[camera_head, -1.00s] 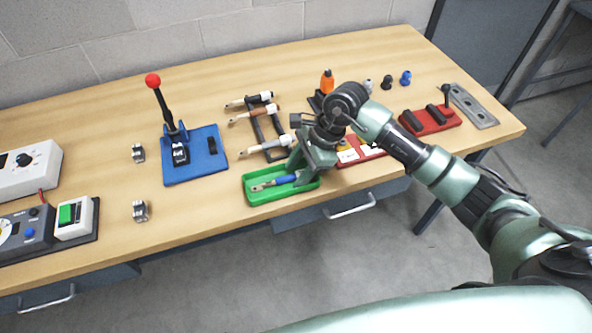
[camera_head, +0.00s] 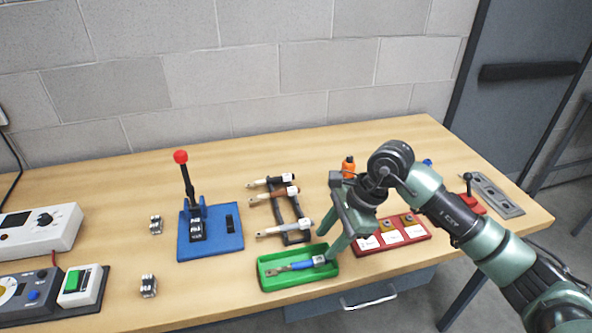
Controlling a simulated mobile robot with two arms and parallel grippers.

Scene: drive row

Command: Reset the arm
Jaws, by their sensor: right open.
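My right gripper (camera_head: 335,247) comes in from the right and hangs over the table's front part. Its fingers are apart and point down by the right end of the green tray (camera_head: 263,278). A blue-handled tool (camera_head: 300,265) lies in the tray, and I see nothing between the fingers. My right arm (camera_head: 462,218) reaches over the right part of the table and hides part of what stands behind it. My left gripper is not in view.
A red tray with white cards (camera_head: 413,234) lies right of the gripper. A tool rack (camera_head: 296,238), an orange bottle (camera_head: 348,165) and a blue base with a red-knobbed lever (camera_head: 228,243) stand nearby. Control boxes (camera_head: 45,238) are at left. The wooden table (camera_head: 120,190) has bare room behind.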

